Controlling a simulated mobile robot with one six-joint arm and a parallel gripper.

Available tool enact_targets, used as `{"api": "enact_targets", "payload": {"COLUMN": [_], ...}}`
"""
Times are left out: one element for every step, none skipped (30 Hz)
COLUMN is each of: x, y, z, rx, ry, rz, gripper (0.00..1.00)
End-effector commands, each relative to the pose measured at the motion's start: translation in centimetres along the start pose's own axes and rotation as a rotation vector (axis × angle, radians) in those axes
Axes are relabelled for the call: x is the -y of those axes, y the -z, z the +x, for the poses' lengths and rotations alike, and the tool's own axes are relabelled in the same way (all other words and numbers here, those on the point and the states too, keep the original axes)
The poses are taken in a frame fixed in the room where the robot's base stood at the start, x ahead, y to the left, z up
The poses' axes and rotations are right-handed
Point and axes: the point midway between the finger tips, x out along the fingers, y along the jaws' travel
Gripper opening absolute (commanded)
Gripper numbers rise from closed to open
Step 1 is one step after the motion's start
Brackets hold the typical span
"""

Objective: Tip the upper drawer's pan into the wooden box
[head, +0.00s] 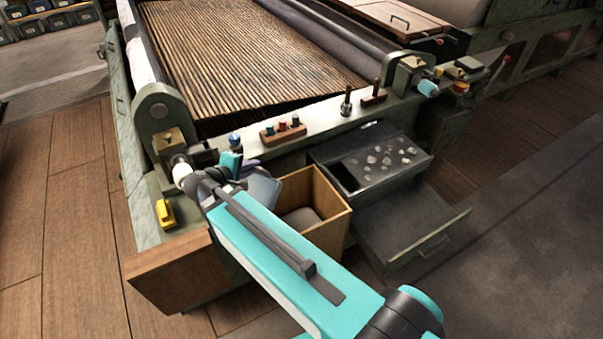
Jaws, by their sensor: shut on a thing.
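My gripper (232,163) is at the left of the wooden box, over the machine's front rail, partly hidden by my wrist. It is shut on a flat blue-grey piece (263,191), which is tilted beside the box's left side. My arm hides part of this piece, and I cannot tell for sure that it is the pan. The wooden box (333,216) stands open-topped, with a grey surface low inside. The upper drawer (345,178) is pulled out to the right of the box, with several pale lumps on a dark surface in it.
A lower drawer (398,222) is open and looks empty, its handle facing front right. The rail carries a small wooden rack (283,132) of coloured pegs, dark upright fittings and a yellow block (165,213). Open floor (530,190) lies at the right.

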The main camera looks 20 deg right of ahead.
Motion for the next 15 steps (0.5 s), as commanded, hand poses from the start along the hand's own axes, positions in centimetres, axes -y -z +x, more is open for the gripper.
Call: {"api": "enact_targets", "payload": {"x": [-0.5, -0.51, -0.54, -0.57, -0.58, -0.62, -0.66, -0.66, -0.69, -0.71, -0.7, -0.74, -0.76, -0.76, -0.8], "y": [0.03, 0.02, 0.02, 0.01, 0.01, 0.0, 0.0, 0.0, 0.0, 0.0, 0.0, 0.0, 0.01, 0.02, 0.02], "z": [-0.22, -0.23, -0.24, -0.25, -0.26, -0.28, -0.3, -0.32, -0.32, -0.33, -0.34, -0.36, -0.37, -0.39, -0.4], "rx": [0.001, 0.001, 0.001, 0.001, 0.001, 0.002, 0.002, 0.001, 0.002, 0.002, 0.002, 0.003, 0.003, 0.002, 0.002], "ry": [0.012, 0.022, 0.034, 0.042, 0.052, 0.064, 0.072, 0.082, 0.093, 0.102, 0.112, 0.123, 0.132, 0.142, 0.153], "rz": [0.0, 0.0, 0.0, -0.001, -0.001, 0.0, 0.0, 0.001, 0.0, -0.001, -0.002, -0.002, -0.002, -0.001, -0.002], "gripper": [0.0, 0.0, 0.0, 0.0, 0.0, 0.0, 0.0, 0.0, 0.0, 0.0, 0.0, 0.0, 0.0, 0.0, 0.0]}}
